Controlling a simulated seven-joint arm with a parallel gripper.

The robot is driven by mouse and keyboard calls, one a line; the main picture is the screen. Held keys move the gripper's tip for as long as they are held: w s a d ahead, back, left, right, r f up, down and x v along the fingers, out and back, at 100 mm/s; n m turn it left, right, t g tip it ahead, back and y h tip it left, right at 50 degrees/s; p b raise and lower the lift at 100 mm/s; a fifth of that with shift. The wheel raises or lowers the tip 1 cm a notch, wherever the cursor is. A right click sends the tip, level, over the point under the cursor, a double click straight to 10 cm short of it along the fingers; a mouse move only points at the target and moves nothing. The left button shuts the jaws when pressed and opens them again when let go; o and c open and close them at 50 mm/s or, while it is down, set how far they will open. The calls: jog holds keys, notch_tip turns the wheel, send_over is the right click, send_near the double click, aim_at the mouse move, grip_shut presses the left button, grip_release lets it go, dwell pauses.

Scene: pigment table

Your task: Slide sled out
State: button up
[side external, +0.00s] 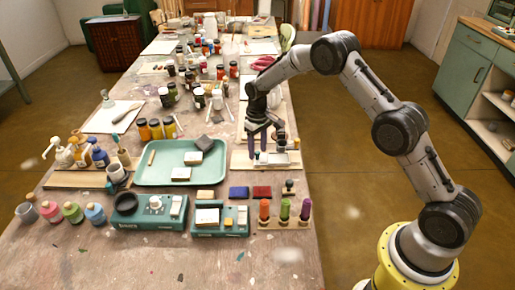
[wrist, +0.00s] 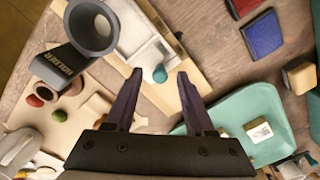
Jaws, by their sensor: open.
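A pale wooden base (wrist: 192,68) carries a white sled-like plate (wrist: 138,38) with a teal rounded knob (wrist: 160,74) at its near end. In the side view the base (side external: 240,160) lies near the table's right edge, below my gripper (side external: 265,147). My gripper (wrist: 159,76) is open, its dark fingers pointing at the base. In the wrist view the knob appears between the fingertips. I cannot tell how far above it the fingers are, or whether they touch anything. The arm partly hides the base in the side view.
A grey ring marked HOLDER (wrist: 90,27) stands beside the base. A teal tray (side external: 150,176) with pale blocks lies left of it. Jars crowd the table behind.

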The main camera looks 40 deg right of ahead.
grip_shut()
jog(key=shift+r, duration=0.1)
dwell(1.2)
